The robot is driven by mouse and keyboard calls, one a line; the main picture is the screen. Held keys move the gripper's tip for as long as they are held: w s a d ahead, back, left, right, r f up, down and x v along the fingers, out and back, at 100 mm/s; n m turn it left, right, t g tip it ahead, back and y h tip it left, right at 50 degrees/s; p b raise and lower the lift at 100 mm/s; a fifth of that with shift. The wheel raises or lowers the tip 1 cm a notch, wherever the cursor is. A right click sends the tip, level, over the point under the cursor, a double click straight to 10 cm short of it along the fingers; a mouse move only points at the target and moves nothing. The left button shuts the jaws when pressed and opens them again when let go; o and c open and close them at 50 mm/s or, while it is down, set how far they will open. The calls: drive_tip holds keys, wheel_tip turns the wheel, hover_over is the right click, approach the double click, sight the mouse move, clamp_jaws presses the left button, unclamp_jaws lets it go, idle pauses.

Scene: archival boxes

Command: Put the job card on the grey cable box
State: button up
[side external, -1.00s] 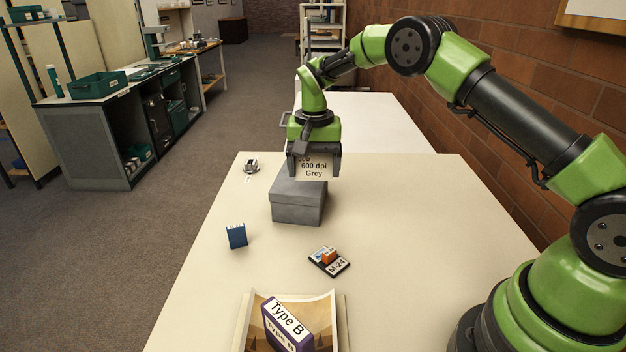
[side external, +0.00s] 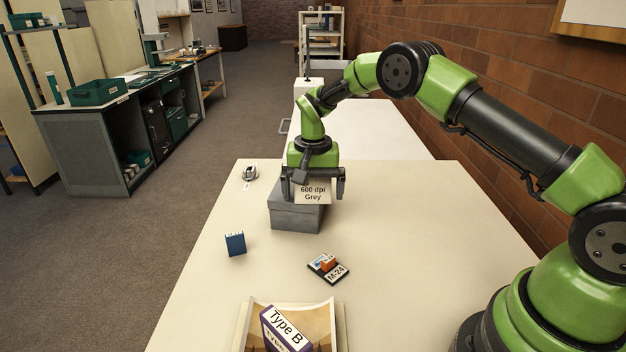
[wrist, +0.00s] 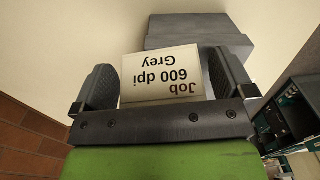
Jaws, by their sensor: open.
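The job card (side external: 313,193) is a cream card printed "600 dpi Grey"; its top is hidden by my gripper in the side view. It also shows upside down in the wrist view (wrist: 162,75), reading "Job 600 dpi Grey". The grey cable box (side external: 296,217) is a lidded box on the table, right under and behind the card; it also shows in the wrist view (wrist: 190,27). The card appears upright at the box's lid; its lower edge contact is not clear. My gripper (side external: 313,197) is open, with a finger on each side of the card.
A tray (side external: 334,335) holds a "Type B" box (side external: 283,330) at the front. A small metal device (side external: 250,173) lies at the back left. The table's right side is clear.

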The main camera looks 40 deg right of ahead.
sight(313, 186)
wheel_tip(313, 186, up, 12)
drive_tip(key=shift+r, duration=0.2)
drive_tip(key=s+a+r+n+t, duration=0.3)
drive_tip(key=s+r, duration=0.8)
drive_tip(key=r, duration=0.1)
drive_tip(key=s+a+f+n+t+y, duration=0.1)
drive_tip(key=s+t, duration=0.1)
drive_tip(key=s, duration=0.6)
drive_tip(key=s+a+n+t+y, duration=0.1)
drive_tip(key=s+a+t, duration=0.1)
drive_tip(key=s, duration=0.7)
drive_tip(key=shift+f, duration=0.35)
drive_tip(key=shift+s, duration=0.1)
